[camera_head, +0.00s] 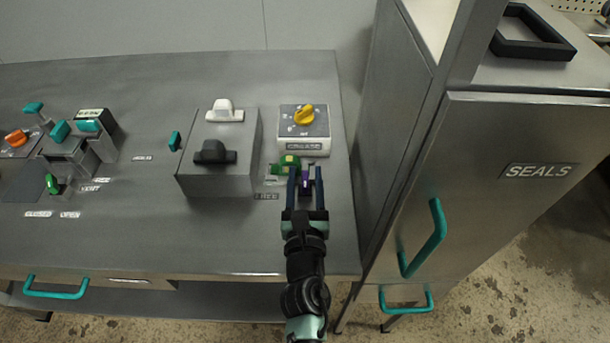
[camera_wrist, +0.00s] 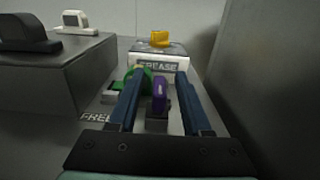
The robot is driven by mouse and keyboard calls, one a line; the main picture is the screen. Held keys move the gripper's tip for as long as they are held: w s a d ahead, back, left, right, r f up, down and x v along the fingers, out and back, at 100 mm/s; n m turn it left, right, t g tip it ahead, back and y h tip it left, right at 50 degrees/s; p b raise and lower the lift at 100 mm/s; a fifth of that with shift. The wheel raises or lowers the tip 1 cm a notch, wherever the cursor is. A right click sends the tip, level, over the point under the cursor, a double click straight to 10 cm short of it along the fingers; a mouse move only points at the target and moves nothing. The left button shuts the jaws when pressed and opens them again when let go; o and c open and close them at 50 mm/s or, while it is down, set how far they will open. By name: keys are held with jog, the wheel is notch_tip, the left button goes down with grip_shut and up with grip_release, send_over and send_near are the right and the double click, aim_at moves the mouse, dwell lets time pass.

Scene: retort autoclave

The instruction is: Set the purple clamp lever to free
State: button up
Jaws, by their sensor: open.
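The purple clamp lever (camera_wrist: 160,96) stands upright on a small dark base, between the two blue fingers of my gripper (camera_wrist: 160,105) in the wrist view. The fingers are apart, with a gap on each side of the lever. In the head view the purple lever (camera_head: 306,182) shows between the fingertips of my gripper (camera_head: 305,175) at the right end of the bench. A label reading FREE (camera_head: 267,196) lies on the bench just left of the lever. A green part (camera_head: 287,163) sits just beyond and left of the lever.
A grey box with a yellow knob (camera_head: 304,115) and a label stands behind the lever. A larger grey block (camera_head: 217,180) with white and black handles stands to the left. A tall SEALS cabinet (camera_head: 500,190) closes off the right side. Other teal and orange levers are far left.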

grip_shut()
dwell(0.3)
dwell(1.2)
